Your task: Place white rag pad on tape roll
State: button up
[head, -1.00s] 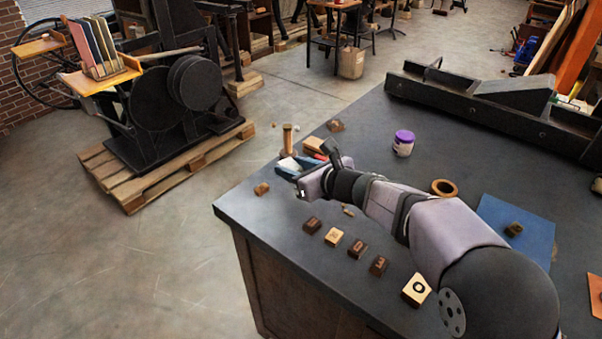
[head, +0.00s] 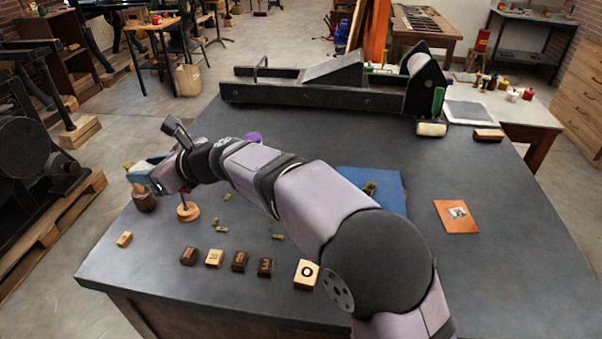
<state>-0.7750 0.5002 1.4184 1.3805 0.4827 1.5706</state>
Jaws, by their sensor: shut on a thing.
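My gripper (head: 146,172) is at the left end of the table, above the surface near the far left edge. The tape roll does not show in this view now; my arm crosses the area between the purple-lidded jar (head: 252,137) and the blue mat (head: 377,183), covering the table there.
A round wooden base (head: 188,213) and a dark brown piece (head: 143,200) stand close below my gripper. Several letter blocks (head: 214,259) line the front. An orange card (head: 456,216) lies at right. A long black press (head: 320,97) spans the back. The right front is clear.

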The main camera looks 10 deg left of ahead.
jog(key=w+d+m+t+h+p, duration=0.2)
jog(key=w+d+m+t, duration=0.1)
jog(key=w+d, duration=1.05)
jog(key=w+d+m+t+h+p, duration=0.1)
jog(key=w+d+m+t+p, duration=0.15)
jog(key=w+d, duration=1.15)
jog(key=shift+t, duration=0.25)
jog(key=shift+s+d+f, duration=0.4)
jog(key=shift+s+f, duration=0.05)
jog(key=shift+f, duration=2.05)
jog(key=shift+s+d+f, duration=0.45)
jog(key=shift+f, duration=2.05)
jog(key=shift+s+d+f, duration=0.4)
jog(key=shift+s+f, duration=0.05)
jog(key=shift+f, duration=2.05)
jog(key=shift+f+b, duration=0.15)
jog(key=shift+b, duration=0.2)
jog(key=o, duration=1)
